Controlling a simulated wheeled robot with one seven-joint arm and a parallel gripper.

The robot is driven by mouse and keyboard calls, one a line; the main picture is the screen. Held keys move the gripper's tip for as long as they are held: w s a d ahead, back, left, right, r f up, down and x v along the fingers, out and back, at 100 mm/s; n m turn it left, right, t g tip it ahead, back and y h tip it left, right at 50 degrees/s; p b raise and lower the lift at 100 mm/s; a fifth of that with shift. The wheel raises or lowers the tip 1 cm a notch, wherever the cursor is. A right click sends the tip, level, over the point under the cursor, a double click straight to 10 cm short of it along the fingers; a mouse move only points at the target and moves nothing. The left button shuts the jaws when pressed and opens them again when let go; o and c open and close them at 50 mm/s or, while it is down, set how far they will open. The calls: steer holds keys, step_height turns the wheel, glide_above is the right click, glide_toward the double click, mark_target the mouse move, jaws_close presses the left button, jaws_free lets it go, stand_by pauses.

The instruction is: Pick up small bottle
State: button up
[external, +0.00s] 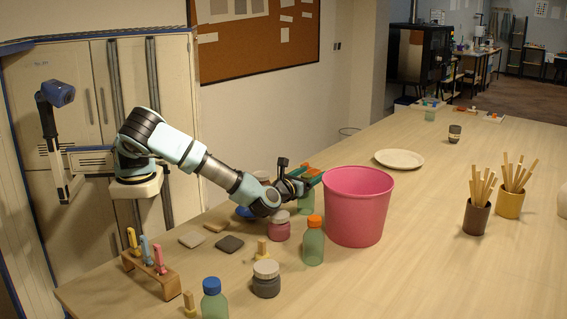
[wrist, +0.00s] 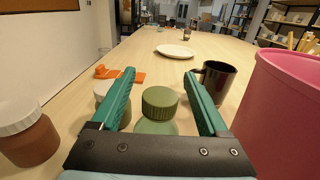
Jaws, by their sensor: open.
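A small green bottle with an olive screw cap (wrist: 159,103) stands upright between the two green fingers of my gripper (wrist: 160,76) in the wrist view. My gripper is open, with one finger on each side of the cap and a gap showing on both sides. In the external view my gripper (external: 312,174) is just above this bottle, whose pale green body (external: 306,203) shows below the fingers, left of the pink bucket. The lower part of the bottle is hidden in the wrist view.
The pink bucket (external: 358,208) stands close on the right. A dark mug (wrist: 218,82) is just beyond the right finger. An orange-capped bottle (external: 313,242), a blue-capped bottle (external: 214,300) and lidded jars (external: 266,280) stand nearer. A white plate (external: 399,159) lies farther back.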

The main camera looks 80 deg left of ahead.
steer(key=shift+w+a, duration=0.2)
jaws_close()
stand_by(0.5)
stand_by(0.3)
